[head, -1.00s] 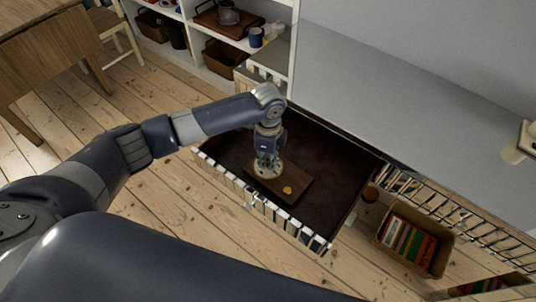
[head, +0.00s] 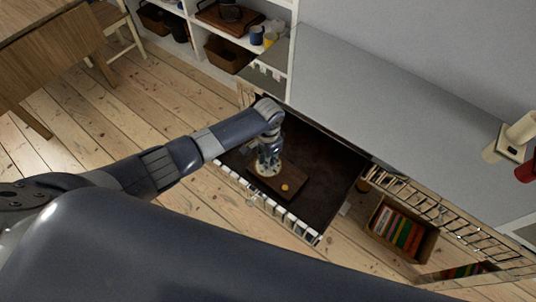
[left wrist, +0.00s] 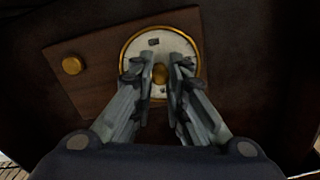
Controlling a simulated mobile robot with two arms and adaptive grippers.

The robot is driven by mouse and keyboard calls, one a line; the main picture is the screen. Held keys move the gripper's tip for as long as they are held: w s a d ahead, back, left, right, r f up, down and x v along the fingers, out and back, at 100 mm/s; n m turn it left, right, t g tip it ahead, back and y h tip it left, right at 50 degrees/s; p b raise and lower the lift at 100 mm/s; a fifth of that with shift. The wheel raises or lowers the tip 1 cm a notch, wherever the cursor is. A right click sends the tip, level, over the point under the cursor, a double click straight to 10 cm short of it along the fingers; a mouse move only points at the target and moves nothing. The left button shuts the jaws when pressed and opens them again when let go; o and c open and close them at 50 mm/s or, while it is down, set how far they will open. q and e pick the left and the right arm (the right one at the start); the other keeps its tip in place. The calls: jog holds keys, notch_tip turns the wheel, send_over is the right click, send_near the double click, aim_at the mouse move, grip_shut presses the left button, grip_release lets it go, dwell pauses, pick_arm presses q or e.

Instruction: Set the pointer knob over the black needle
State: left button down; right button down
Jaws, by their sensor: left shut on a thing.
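A brown wooden board (head: 297,178) lies in the open dark drawer (head: 325,185). It carries a white dial (left wrist: 183,43) with a brass rim and a small round brass button (head: 285,187), also in the left wrist view (left wrist: 72,65). My left gripper (head: 266,168) points down over the dial. In the left wrist view its fingers (left wrist: 161,74) are closed on the small brass pointer knob (left wrist: 160,73) at the dial's middle. A dark mark (left wrist: 153,42) shows on the dial face; I cannot tell whether it is the black needle. The fingers hide much of the dial. My right gripper is out of view.
The drawer's slatted front (head: 268,207) and dark walls surround the board. A grey worktop (head: 400,110) extends to the right. A basket of books (head: 402,228) stands right of the drawer. Open shelves (head: 225,55) are behind. Bare floorboards (head: 130,110) lie to the left.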

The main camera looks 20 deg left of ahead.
pick_arm(q)
jog(key=shift+n+p, duration=0.35)
jog(key=shift+n, duration=0.35)
jog(key=c, duration=1.5)
grip_release()
jog(key=shift+c, duration=0.2)
jog(key=shift+r, duration=0.1)
notch_tip(320, 180, up, 12)
